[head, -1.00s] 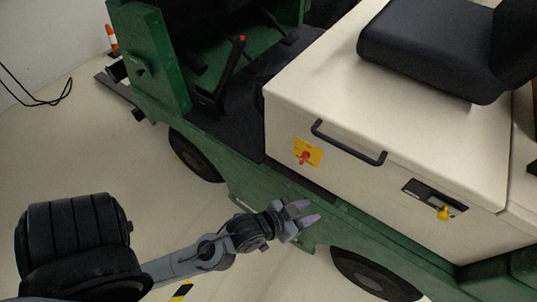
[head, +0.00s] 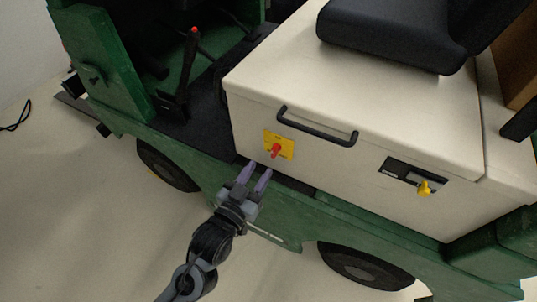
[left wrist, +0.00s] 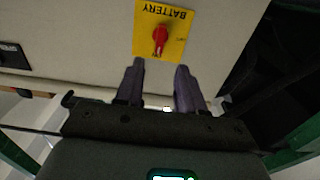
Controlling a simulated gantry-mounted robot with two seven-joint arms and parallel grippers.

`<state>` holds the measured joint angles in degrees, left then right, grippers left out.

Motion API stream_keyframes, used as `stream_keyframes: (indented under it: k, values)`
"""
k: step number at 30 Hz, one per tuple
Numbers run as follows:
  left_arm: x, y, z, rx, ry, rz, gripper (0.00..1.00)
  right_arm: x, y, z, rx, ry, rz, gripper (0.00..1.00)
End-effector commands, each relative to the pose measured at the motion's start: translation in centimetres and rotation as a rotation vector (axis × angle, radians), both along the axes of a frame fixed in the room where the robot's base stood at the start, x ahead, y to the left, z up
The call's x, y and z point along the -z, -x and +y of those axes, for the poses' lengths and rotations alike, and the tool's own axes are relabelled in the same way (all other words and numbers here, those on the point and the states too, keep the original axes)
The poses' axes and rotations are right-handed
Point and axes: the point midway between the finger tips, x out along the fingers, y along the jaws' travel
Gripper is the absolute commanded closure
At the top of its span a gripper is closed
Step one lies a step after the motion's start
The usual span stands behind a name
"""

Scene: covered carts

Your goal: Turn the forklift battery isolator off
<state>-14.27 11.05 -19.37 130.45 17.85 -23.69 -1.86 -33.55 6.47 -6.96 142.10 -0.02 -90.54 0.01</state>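The battery isolator is a red rotary knob (head: 275,151) on a yellow plate (head: 286,144) fixed to the side of the cream battery box. In the left wrist view the red knob (left wrist: 160,36) sits on the yellow plate (left wrist: 176,48) marked "BATTERY", seen upside down. My left gripper (head: 256,176) is just below and a little left of the knob, fingers pointing up toward it. Its two purple-grey fingers (left wrist: 156,82) are apart with nothing between them, and the knob lies beyond the tips, roughly in line with the gap. My right gripper is not in view.
A black bar handle (head: 317,132) is right of the plate. Further right is a black recessed panel with a yellow key-like piece (head: 425,188). The seat (head: 395,35) is above the box. The green chassis (head: 330,215) and wheels are below.

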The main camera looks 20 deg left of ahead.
Motion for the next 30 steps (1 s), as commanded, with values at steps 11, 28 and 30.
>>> stream_keyframes:
  k: [11,28,30]
  values:
    - [0.3,-5.5,-0.5,-0.001,0.000,-0.001,0.62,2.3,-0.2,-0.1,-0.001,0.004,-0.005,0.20]
    - [0.0,-7.4,-0.7,0.000,0.001,0.001,0.62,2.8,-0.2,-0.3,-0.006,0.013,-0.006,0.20]
    - [0.0,-7.4,-0.7,0.000,0.001,0.001,0.68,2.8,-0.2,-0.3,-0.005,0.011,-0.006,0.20]
